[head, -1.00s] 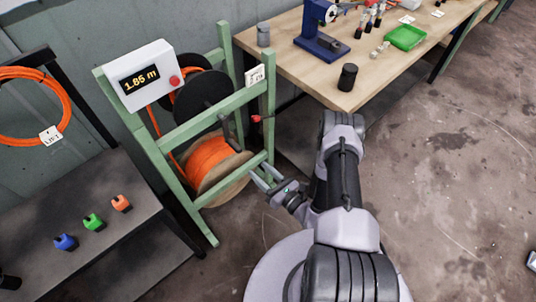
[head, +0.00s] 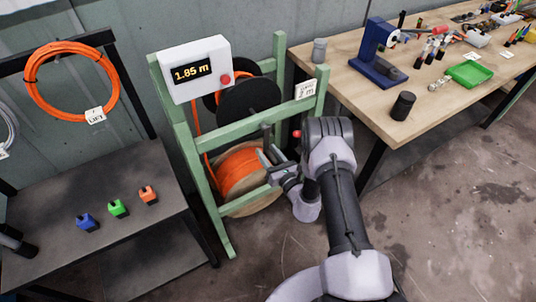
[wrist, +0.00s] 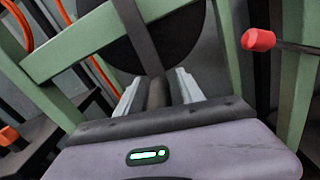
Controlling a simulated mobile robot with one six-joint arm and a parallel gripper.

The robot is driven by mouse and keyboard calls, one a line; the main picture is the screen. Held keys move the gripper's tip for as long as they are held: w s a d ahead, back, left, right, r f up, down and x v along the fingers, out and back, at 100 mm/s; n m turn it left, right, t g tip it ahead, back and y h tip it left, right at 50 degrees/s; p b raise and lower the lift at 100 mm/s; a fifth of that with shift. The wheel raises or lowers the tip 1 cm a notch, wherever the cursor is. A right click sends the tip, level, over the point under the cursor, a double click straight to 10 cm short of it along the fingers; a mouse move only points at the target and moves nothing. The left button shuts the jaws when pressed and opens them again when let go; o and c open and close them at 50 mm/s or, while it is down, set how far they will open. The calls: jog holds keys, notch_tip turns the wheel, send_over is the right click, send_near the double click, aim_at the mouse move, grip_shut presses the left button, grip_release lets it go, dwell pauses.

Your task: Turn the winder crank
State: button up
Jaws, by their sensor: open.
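The winder (head: 219,145) is a green frame with a dark upper reel disc (head: 250,102), an orange cable spool (head: 240,172) below and a display reading 1.85 m. Its dark crank arm (head: 267,133) hangs down in front of the frame, and in the wrist view the arm (wrist: 138,30) runs down to a dark round grip (wrist: 157,92). My gripper (head: 265,166) is at the lower end of the crank. In the wrist view, my gripper's open fingers (wrist: 157,86) stand either side of the grip, with narrow gaps visible.
A red-tipped lever (wrist: 258,40) sticks out right of my gripper. A wooden workbench (head: 350,85) with a blue device (head: 378,60) and a dark cup (head: 403,105) stands to the right. A dark table (head: 120,240) with coloured blocks is at left. Floor is clear at right.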

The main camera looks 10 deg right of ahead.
grip_shut()
jog(key=shift+s, duration=0.1)
dwell(1.3)
